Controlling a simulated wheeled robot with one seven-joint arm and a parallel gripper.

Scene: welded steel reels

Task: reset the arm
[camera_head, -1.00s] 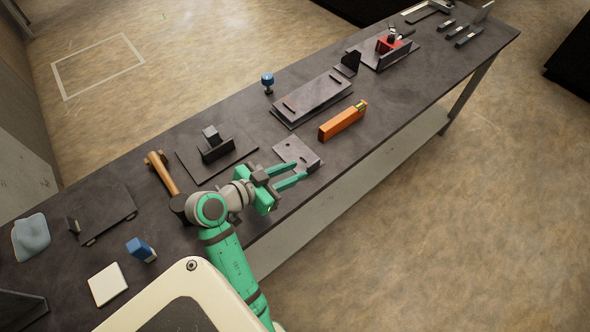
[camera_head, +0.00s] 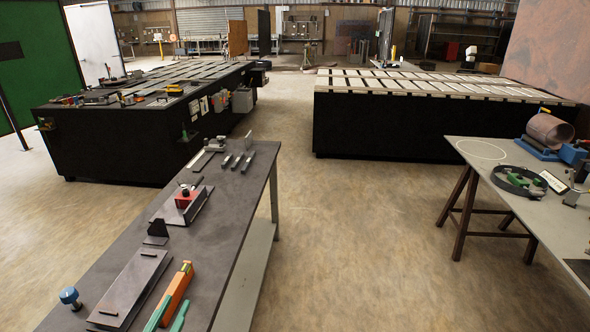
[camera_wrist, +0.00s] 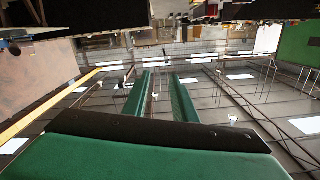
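My gripper (camera_head: 168,316) shows only by its two green fingers at the bottom edge of the head view, in front of the near bench, next to the orange tool. The rest of my arm is out of that view. In the wrist view, my gripper (camera_wrist: 161,88) has its two green fingers apart with nothing between them. The wrist picture looks upside down, with the roof and its lights behind the fingers.
The near bench (camera_head: 228,200) holds an orange tool (camera_head: 174,291), a dark plate (camera_head: 130,288), a blue knob (camera_head: 70,297) and a red clamp (camera_head: 185,197). Large black tables (camera_head: 120,143) (camera_head: 400,125) stand beyond. A side table (camera_head: 480,152) is at right. The floor between is clear.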

